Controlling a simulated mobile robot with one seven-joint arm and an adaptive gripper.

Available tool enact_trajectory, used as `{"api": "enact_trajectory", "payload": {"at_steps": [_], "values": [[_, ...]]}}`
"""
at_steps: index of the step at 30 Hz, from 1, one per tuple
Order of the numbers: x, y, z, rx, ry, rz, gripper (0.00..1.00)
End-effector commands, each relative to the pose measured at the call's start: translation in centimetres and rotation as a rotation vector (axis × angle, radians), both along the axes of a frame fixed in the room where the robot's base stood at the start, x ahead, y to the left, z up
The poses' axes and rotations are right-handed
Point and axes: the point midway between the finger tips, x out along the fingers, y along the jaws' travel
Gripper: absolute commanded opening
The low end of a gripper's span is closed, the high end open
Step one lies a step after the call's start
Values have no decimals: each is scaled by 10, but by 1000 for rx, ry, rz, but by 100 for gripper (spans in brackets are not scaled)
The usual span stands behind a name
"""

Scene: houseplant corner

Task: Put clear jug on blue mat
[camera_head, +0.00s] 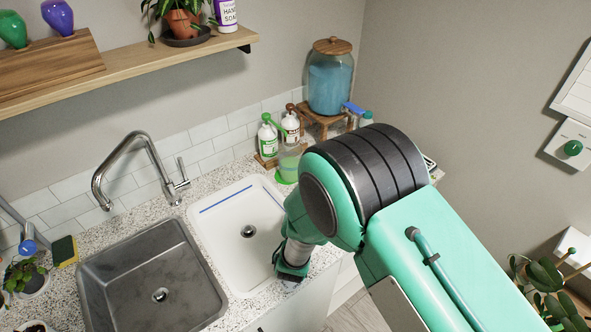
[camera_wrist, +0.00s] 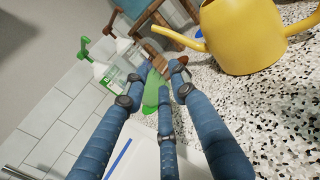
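A see-through vessel (camera_head: 289,156), which looks like the clear jug, stands at the counter's back right on something green. The green patch (camera_wrist: 152,92) shows between my fingers in the wrist view, where the jug's outline is hard to make out. In the head view, my gripper (camera_head: 291,267) is low over the white sink's right edge, its fingers mostly hidden by my arm. In the wrist view, my gripper (camera_wrist: 160,68) has its blue fingers apart, with nothing seen held. I cannot make out the blue mat; my arm covers the right of the counter.
A yellow watering can (camera_wrist: 240,38) stands on the speckled counter, its spout toward my fingers. Pump bottles (camera_head: 268,137) stand at the wall beside a blue-filled jar (camera_head: 330,80) on a wooden stand. A white sink (camera_head: 222,215) and a steel sink (camera_head: 150,285) open left of my gripper.

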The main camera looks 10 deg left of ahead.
Motion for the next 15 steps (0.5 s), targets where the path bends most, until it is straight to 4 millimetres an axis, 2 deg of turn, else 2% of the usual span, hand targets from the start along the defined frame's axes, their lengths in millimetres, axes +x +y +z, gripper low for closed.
{"api": "enact_trajectory", "payload": {"at_steps": [7, 15], "values": [[3, -4, 17, 4, 74, 8, 26], [-3, -12, 43, 5, 250, 44, 26]]}}
